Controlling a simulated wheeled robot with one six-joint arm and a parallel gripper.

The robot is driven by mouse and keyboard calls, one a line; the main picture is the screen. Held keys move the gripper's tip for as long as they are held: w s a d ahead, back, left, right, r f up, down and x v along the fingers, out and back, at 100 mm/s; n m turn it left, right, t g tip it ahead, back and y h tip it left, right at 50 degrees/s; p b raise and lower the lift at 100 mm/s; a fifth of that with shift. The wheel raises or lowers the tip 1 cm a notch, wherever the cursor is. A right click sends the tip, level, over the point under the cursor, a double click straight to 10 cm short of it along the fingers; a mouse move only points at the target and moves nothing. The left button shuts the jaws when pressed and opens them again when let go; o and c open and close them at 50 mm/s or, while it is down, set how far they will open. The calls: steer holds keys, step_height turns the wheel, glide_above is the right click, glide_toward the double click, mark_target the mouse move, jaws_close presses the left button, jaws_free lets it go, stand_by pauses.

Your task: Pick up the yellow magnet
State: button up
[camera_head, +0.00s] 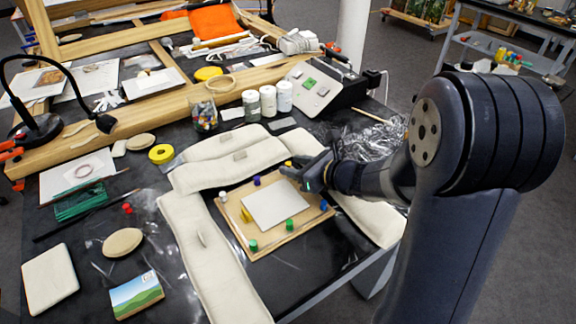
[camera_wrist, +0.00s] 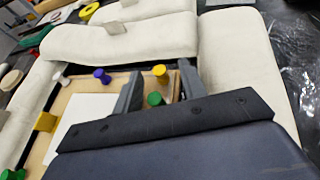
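The yellow magnet (camera_wrist: 160,72) is a small round-headed peg at the far edge of a wooden board in the wrist view. In the head view it shows as a small yellow spot (camera_head: 288,163) beside my gripper (camera_head: 303,175). In the wrist view my gripper (camera_wrist: 158,80) is open, with one finger on each side of the magnet's line and a gap to both. A green magnet (camera_wrist: 155,99) stands nearer, also between the fingers. The wooden board (camera_head: 238,226) carries a pale square sheet (camera_head: 275,206).
White, purple, green and blue magnets stand around the sheet, with a yellow block (camera_head: 246,215) at its left. Long cream cushions (camera_head: 205,250) surround the board. White-lidded jars (camera_head: 268,101) and a grey device (camera_head: 318,88) stand behind.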

steer(key=shift+w+a+f, duration=0.3)
steer(key=shift+w+a, duration=0.05)
steer(key=shift+a, duration=0.1)
steer(key=shift+c, duration=0.6)
jaws_close()
